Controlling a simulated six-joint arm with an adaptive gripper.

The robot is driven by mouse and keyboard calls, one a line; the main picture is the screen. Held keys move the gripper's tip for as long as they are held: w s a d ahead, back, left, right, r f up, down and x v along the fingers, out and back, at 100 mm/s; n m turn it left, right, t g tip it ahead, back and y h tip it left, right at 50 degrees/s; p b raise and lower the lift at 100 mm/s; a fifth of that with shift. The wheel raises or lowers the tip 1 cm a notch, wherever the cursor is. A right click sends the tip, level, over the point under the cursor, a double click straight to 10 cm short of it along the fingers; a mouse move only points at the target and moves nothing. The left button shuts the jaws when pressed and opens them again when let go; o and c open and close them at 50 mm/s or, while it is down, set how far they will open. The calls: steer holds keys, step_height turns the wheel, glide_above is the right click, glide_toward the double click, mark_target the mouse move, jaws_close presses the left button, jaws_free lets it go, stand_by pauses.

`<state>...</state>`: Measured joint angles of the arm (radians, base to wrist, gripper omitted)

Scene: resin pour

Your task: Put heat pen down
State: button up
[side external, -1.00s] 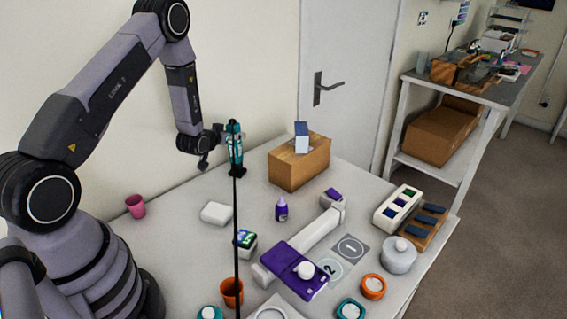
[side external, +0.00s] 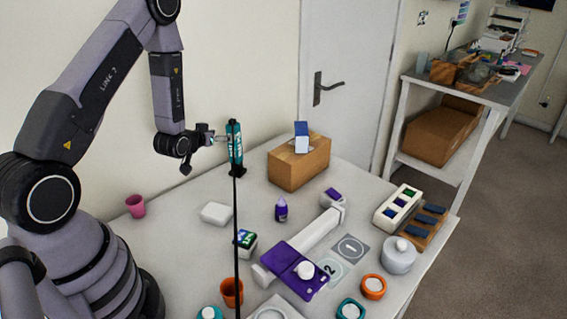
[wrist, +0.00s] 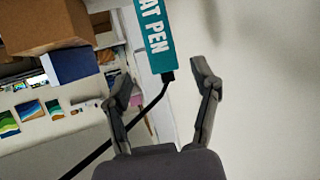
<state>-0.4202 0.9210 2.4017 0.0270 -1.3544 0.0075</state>
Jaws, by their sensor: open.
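The teal heat pen (side external: 235,146) stands upright in the side view, with a dark end at its bottom. A black cord or thin pole runs straight down from it in the picture. In the wrist view the heat pen (wrist: 157,35), with white "AT PEN" lettering showing, lies beyond my fingertips, its top cut off by the frame edge. A black cord leaves its near end. My gripper (wrist: 163,78) is open and empty, with both fingers apart. In the side view my gripper (side external: 219,138) is just left of the pen. What holds the pen up is unclear.
A cardboard box (side external: 299,164) with a blue and white carton (side external: 301,138) stands right of the pen. Below are a white block (side external: 216,213), a purple bottle (side external: 281,210), a purple-topped device (side external: 293,270) and an orange cup (side external: 232,291). A pink cup (side external: 135,206) stands left.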

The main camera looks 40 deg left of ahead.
steer(key=s+d+r+m+g+h, duration=0.1)
steer(key=s+d+r+h, duration=0.1)
steer(key=d+r, duration=0.5)
steer(key=s+d+r+m+g+h, duration=0.15)
steer(key=d+r, duration=0.25)
steer(key=r, duration=0.7)
steer(key=s+d+r+m+g, duration=0.1)
steer(key=s+d+r+g, duration=0.1)
steer(key=s, duration=1)
steer(key=s+d+r+m+g+h, duration=0.1)
steer(key=s+d+r, duration=0.4)
steer(key=s, duration=0.6)
steer(key=shift+s+d+r+g, duration=0.2)
steer(key=shift+s+r+g, duration=0.2)
steer(key=shift+g, duration=0.25)
steer(key=shift+h, duration=0.25)
